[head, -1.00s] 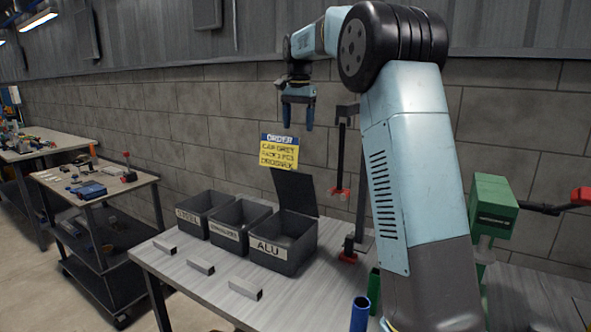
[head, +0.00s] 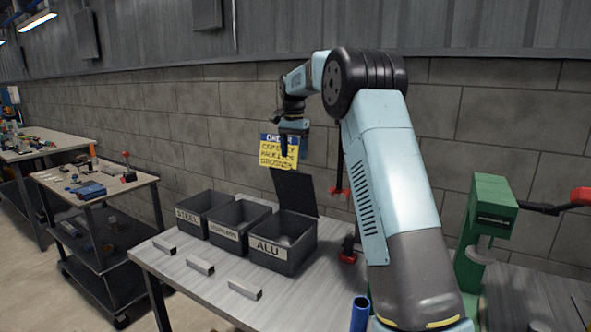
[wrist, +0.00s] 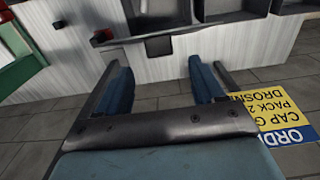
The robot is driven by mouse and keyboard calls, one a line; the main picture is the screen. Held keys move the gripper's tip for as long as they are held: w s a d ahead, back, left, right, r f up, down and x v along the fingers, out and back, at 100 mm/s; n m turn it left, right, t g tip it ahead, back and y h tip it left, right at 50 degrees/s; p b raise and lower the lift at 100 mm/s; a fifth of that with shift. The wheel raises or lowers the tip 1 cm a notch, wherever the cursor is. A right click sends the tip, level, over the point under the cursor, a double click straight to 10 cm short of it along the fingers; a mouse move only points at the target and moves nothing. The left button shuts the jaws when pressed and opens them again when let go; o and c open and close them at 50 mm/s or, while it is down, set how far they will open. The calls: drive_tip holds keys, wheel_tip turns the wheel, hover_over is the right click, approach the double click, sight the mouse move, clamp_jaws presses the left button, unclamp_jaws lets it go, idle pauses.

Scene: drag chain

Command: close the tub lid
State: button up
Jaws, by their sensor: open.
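The ALU tub (head: 283,256) is a dark grey open bin on the bench, labelled ALU. Its dark lid (head: 294,191) stands raised, nearly upright and tilted back, at the tub's far side. My gripper (head: 293,152) is open and empty, pointing down above the lid's top edge in the head view, overlapping the order sign. I cannot tell its exact depth from the lid. In the wrist view my gripper (wrist: 163,78) shows two blue fingers spread apart with nothing between them. Dark bins show at the top of that view, cut off; which is the tub is unclear.
Two open bins, STEEL (head: 201,215) and a middle one (head: 239,228), stand left of the tub. Several metal bars lie in front. A yellow order sign (head: 279,152) is on the wall behind. A green press (head: 485,235) stands right, a blue tube (head: 360,314) in front.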

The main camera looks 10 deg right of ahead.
hover_over(297, 190)
drive_tip(key=w, duration=0.2)
drive_tip(key=f, duration=0.6)
drive_tip(key=shift+s+a+f, duration=0.25)
drive_tip(key=shift+a+f, duration=0.05)
drive_tip(key=shift+a, duration=0.1)
clamp_jaws()
